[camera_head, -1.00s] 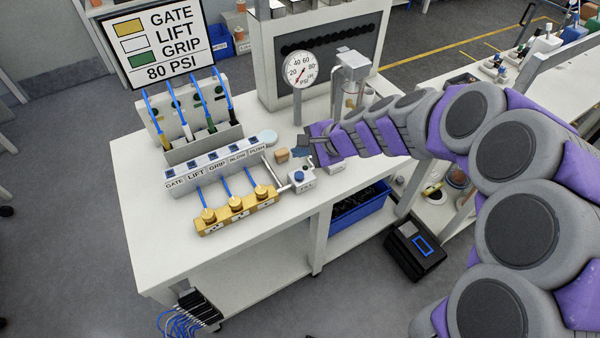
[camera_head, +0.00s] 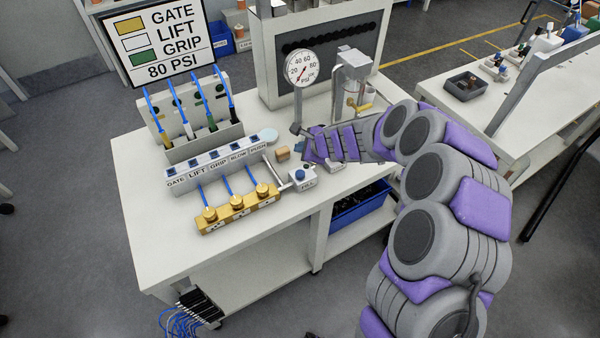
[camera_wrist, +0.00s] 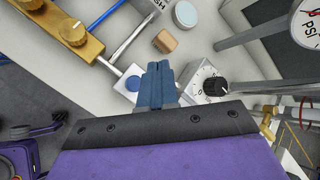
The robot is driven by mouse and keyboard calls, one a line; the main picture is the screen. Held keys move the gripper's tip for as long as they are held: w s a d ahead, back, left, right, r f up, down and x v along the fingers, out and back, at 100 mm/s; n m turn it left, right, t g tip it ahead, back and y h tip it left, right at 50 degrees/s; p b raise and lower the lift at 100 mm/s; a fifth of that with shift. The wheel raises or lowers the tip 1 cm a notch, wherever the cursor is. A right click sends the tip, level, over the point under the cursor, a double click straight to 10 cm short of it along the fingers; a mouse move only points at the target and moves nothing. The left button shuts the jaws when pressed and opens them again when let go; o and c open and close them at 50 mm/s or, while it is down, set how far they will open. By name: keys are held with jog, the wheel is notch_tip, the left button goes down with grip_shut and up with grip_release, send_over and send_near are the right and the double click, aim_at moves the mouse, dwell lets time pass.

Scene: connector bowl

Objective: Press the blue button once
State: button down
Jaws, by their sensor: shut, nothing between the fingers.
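The blue button (camera_head: 300,174) sits on top of a small white box at the bench's front right, beside the brass valve block. In the wrist view the blue button (camera_wrist: 133,83) is just left of my fingers. My gripper (camera_wrist: 160,68) is shut and empty, its blue fingers pressed together. In the head view my gripper (camera_head: 301,146) is above and behind the button, near the foot of the gauge post, and its tips are partly hidden. I see a gap in the picture between fingers and button, but cannot tell the height.
A white box with a black dial (camera_wrist: 214,86) is right of my fingers. A tan block (camera_head: 283,154) and a pale round disc (camera_head: 269,136) lie nearby. The brass valve block (camera_head: 238,208) is to the left. The pressure gauge (camera_head: 301,68) stands behind on its post.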

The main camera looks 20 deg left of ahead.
aim_at(302, 174)
jog(key=shift+f+b, duration=3.65)
jog(key=shift+f, duration=0.75)
jog(key=shift+f+b, duration=0.3)
jog(key=shift+f+b, duration=0.35)
jog(key=shift+f, duration=0.15)
jog(key=shift+r, duration=0.15)
jog(key=shift+r+p, duration=0.8)
notch_tip(302, 174, up, 5)
jog(key=p, duration=0.4)
